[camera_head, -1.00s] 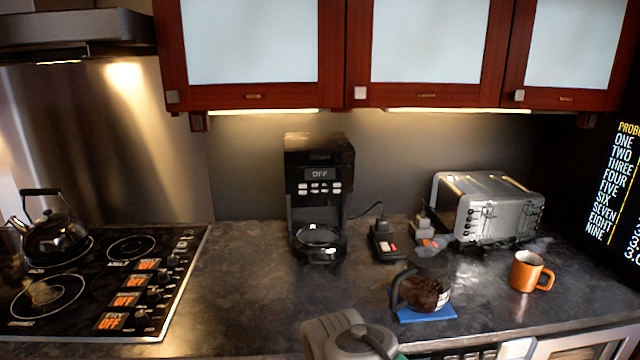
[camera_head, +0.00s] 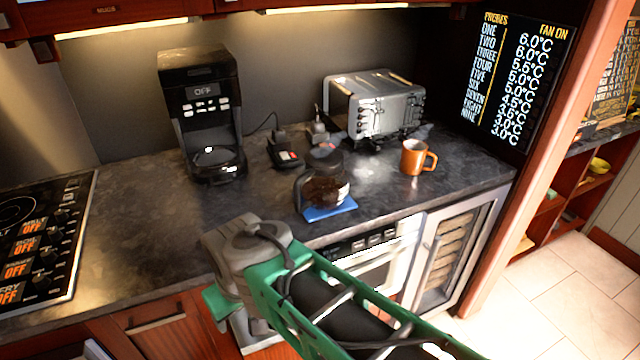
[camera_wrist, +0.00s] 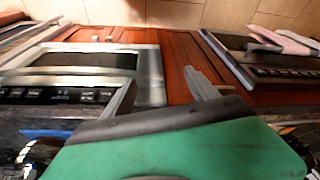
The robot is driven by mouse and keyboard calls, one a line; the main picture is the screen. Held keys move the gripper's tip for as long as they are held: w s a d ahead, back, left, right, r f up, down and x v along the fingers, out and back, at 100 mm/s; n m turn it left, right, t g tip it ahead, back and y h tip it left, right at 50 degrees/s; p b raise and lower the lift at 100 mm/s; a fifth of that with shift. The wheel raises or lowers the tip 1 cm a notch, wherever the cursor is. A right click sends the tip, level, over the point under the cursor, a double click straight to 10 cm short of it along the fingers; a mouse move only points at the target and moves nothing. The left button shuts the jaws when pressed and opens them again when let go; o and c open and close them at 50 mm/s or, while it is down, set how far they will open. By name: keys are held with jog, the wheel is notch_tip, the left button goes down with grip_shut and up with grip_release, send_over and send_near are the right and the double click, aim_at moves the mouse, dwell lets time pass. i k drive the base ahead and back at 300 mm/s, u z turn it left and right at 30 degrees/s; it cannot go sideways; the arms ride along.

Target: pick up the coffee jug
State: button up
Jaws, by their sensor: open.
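The coffee jug (camera_head: 325,185) is a glass jug with a dark lid, a dark handle on its left side and dark contents. It stands upright on a blue mat (camera_head: 331,212) near the counter's front edge. In the wrist view, my gripper (camera_wrist: 160,80) shows two separated grey fingers with nothing between them. A strip of the blue mat (camera_wrist: 46,133) shows at the lower left there, with part of what looks like the jug below it. In the head view my arm is in front of the counter, nearer than the jug, and the fingers are hidden.
A coffee machine (camera_head: 200,110) stands behind left, a toaster (camera_head: 375,105) behind right, and an orange mug (camera_head: 415,158) to the right. A small black device (camera_head: 285,150) sits behind the jug. The counter left of the jug is clear. Cabinets overhang the back.

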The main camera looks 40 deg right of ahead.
aim_at(322, 190)
jog(key=u, duration=0.9)
jog(key=k, duration=0.75)
jog(key=z, duration=0.3)
jog(key=i, duration=0.35)
